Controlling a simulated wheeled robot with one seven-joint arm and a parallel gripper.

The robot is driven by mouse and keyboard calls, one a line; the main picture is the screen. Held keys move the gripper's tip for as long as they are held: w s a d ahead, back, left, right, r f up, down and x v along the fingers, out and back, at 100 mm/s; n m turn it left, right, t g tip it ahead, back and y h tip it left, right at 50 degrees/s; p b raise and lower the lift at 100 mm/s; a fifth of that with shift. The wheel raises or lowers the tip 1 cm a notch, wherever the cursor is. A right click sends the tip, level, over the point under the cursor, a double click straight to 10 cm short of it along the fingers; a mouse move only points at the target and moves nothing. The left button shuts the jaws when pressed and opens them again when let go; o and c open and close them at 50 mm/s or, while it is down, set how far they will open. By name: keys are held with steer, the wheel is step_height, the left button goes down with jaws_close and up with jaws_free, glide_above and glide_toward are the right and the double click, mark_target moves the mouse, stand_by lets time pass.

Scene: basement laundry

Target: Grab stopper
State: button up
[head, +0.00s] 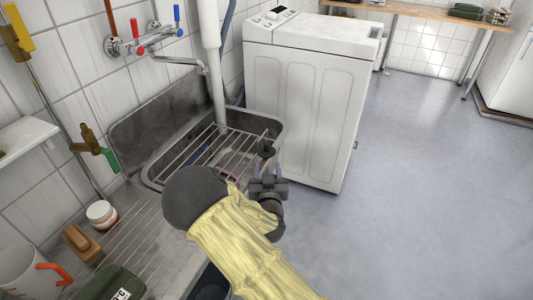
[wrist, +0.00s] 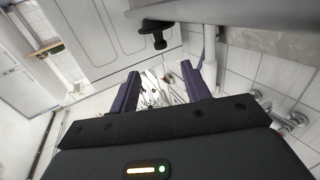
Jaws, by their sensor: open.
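The black stopper (head: 266,150) sits at the front right edge of the sink, by the wire rack. In the wrist view the stopper (wrist: 156,30) shows as a dark flat disc with a knob, against the sink's rim. My gripper (head: 268,169) is just on the near side of the stopper in the head view, its two purple fingers apart. In the wrist view my gripper (wrist: 160,73) is open and empty, and the stopper lies beyond the fingertips, apart from them. My sleeved arm hides part of the sink's near side.
The grey sink (head: 158,125) has a wire rack (head: 212,153) across it. A white washing machine (head: 300,100) stands close behind and right. Taps (head: 140,45) and a white pipe (head: 212,60) are at the wall. Floor at right is clear.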

mark_target(267, 147)
steer(key=w, duration=0.2)
steer(key=w+b, duration=0.1)
steer(key=w, duration=0.4)
steer(key=shift+w+a+b, duration=0.15)
steer(key=shift+a+b, duration=0.15)
steer(key=shift+w, duration=0.1)
steer(key=shift+w+f, duration=0.15)
steer(key=shift+w, duration=0.1)
steer(key=w, duration=0.1)
steer(key=w+b, duration=0.2)
steer(key=w, duration=0.1)
steer(key=shift+w+a+f, duration=0.1)
steer(key=shift+a+f, duration=0.1)
steer(key=shift+a, duration=0.1)
steer(key=shift+w+r, duration=0.1)
steer(key=shift+w, duration=0.05)
jaws_close()
